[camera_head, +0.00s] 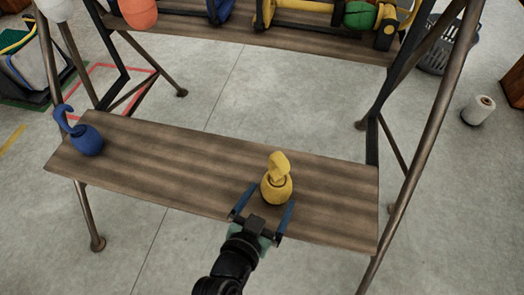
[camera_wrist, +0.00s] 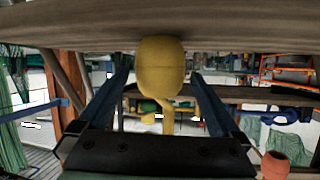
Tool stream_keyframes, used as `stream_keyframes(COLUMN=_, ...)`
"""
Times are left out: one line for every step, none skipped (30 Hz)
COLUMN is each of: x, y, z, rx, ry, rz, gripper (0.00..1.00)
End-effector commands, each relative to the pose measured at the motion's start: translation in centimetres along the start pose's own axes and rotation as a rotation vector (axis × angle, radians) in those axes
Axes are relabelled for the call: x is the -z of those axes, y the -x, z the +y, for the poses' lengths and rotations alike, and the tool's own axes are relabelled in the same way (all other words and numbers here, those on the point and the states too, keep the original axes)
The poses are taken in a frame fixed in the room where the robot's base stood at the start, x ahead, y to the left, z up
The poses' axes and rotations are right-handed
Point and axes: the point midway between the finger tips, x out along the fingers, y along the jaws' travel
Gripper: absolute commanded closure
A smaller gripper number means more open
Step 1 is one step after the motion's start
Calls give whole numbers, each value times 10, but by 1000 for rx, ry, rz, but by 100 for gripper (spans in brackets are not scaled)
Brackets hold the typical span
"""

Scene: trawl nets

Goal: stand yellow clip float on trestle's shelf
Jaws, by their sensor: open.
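The yellow clip float (camera_head: 276,185) stands upright on the trestle's lower wooden shelf (camera_head: 190,170), near the front edge, right of the middle. It has a round body and a hooked clip on top. My gripper (camera_head: 271,198) is open, with one blue finger on each side of the float's lower body. In the wrist view, which is upside down, the float (camera_wrist: 158,65) sits between the spread fingers, with gaps showing on both sides. Its base meets the shelf (camera_wrist: 240,30) at the top of the picture.
A blue clip float (camera_head: 87,139) stands at the left end of the same shelf. The upper shelf (camera_head: 270,40) behind holds several floats and yellow gear. Metal trestle legs (camera_head: 420,140) flank the shelf. A white spool (camera_head: 478,110) stands on the floor at right. The shelf between the two floats is clear.

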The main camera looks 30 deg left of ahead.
Motion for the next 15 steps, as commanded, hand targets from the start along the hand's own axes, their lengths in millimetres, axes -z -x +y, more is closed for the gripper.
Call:
stream_keyframes(x=0, y=10, z=0, rx=0, ry=-1, rz=-2, gripper=0)
stream_keyframes(x=0, y=15, z=0, rx=0, ry=0, rz=-2, gripper=0)
stream_keyframes(x=0, y=20, z=0, rx=0, ry=-1, rz=-2, gripper=0)
stream_keyframes(x=0, y=24, z=0, rx=0, ry=-1, rz=-3, gripper=0)
stream_keyframes(x=0, y=28, z=0, rx=-1, ry=-1, rz=-2, gripper=0)
stream_keyframes(x=0, y=31, z=0, rx=-1, ry=0, rz=-2, gripper=0)
stream_keyframes(x=-1, y=34, z=0, rx=-1, ry=0, rz=-2, gripper=0)
stream_keyframes(x=0, y=36, z=0, rx=-1, ry=0, rz=-1, gripper=0)
stream_keyframes(x=0, y=38, z=0, rx=0, ry=0, rz=0, gripper=0)
stream_keyframes(x=0, y=40, z=0, rx=0, ry=0, rz=0, gripper=0)
stream_keyframes(x=0, y=41, z=0, rx=0, ry=0, rz=0, gripper=0)
stream_keyframes(x=0, y=42, z=0, rx=1, ry=0, rz=1, gripper=0)
stream_keyframes(x=0, y=42, z=0, rx=1, ry=0, rz=1, gripper=0)
stream_keyframes(x=0, y=43, z=0, rx=1, ry=0, rz=1, gripper=0)
stream_keyframes(x=0, y=43, z=0, rx=1, ry=0, rz=1, gripper=0)
